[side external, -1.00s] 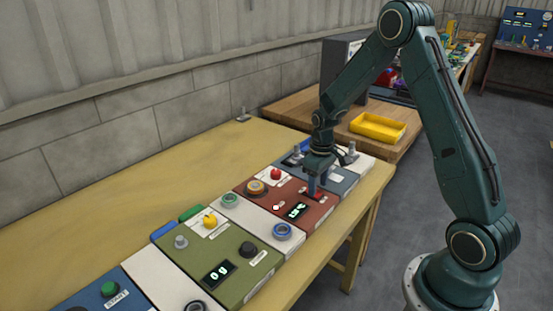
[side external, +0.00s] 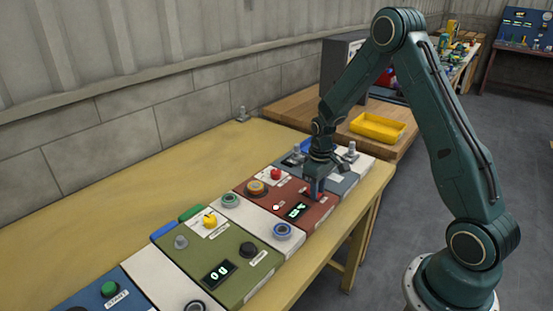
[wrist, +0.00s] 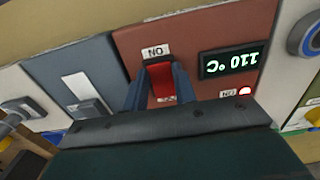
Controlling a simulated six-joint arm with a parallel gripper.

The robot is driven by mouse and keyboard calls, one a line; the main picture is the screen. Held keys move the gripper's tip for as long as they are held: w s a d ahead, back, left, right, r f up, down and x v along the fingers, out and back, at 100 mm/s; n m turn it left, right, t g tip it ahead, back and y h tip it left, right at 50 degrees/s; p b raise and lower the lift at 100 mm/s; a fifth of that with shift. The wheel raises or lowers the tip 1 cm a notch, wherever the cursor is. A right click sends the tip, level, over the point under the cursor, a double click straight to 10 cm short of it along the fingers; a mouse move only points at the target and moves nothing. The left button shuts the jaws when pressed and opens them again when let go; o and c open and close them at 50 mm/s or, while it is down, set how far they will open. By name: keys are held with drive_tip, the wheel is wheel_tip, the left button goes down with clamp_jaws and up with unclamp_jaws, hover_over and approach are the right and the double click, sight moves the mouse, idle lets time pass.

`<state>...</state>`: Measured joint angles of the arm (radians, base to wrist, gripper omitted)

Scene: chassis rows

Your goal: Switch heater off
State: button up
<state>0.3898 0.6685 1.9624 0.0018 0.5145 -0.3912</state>
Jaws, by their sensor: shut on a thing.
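A red switch (wrist: 161,82) sits on the red-brown panel (wrist: 205,38), below an upside-down "ON" label (wrist: 156,51) in the wrist view. A second label on its other side is mostly hidden by my gripper. My gripper (wrist: 158,88) is shut on the switch, with one blue finger on each side. In the side view my gripper (side external: 317,187) reaches down to the red-brown panel (side external: 322,211) and hides the switch. The panel's display (wrist: 234,61) reads 110 °C, upside down in the wrist view. A small lamp (wrist: 244,91) beside it looks lit.
A grey-blue panel (wrist: 60,72) with a grey switch adjoins the red-brown one. White panels and a green panel (side external: 180,265) with knobs stand along the same row. A yellow tray (side external: 378,127) rests on the wooden table behind.

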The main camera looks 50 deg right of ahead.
drive_tip(key=shift+w, duration=0.1)
drive_tip(key=shift+w+r+g, duration=0.1)
drive_tip(key=shift+w+g, duration=0.1)
drive_tip(key=shift+g, duration=0.6)
drive_tip(key=shift+w+r+g, duration=0.1)
drive_tip(key=shift+w+g, duration=0.05)
drive_tip(key=shift+g, duration=0.65)
drive_tip(key=o, duration=1)
drive_tip(key=shift+r, duration=0.1)
drive_tip(key=v, duration=1.3)
drive_tip(key=shift+w+r, duration=0.2)
drive_tip(key=shift+r, duration=0.05)
